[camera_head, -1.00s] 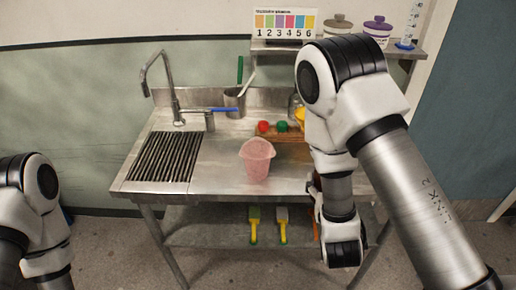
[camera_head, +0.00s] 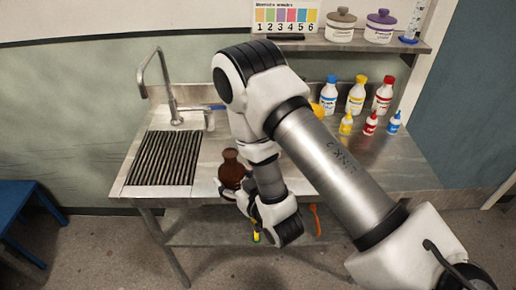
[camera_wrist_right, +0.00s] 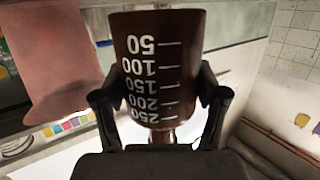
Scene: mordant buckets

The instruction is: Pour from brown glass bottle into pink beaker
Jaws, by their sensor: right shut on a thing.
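The brown glass bottle (camera_head: 232,168) is held roughly upright over the front of the steel counter, right of the ribbed drainer. My right gripper (camera_head: 239,192) is shut on it. In the right wrist view, the bottle (camera_wrist_right: 158,70) shows white volume marks upside down, between the two fingers of the right gripper (camera_wrist_right: 160,100). The pink beaker (camera_wrist_right: 48,60) stands beside it at the left of that view, apart from the bottle. In the head view my right arm and the bottle hide the beaker. My left gripper is out of view.
A tap (camera_head: 170,90) stands behind the drainer (camera_head: 163,158). Bottles with blue (camera_head: 329,92), yellow (camera_head: 356,95) and red (camera_head: 383,96) caps and smaller bottles stand at the back right. A shelf (camera_head: 340,42) holds lidded jars. A blue stool (camera_head: 22,205) is at far left.

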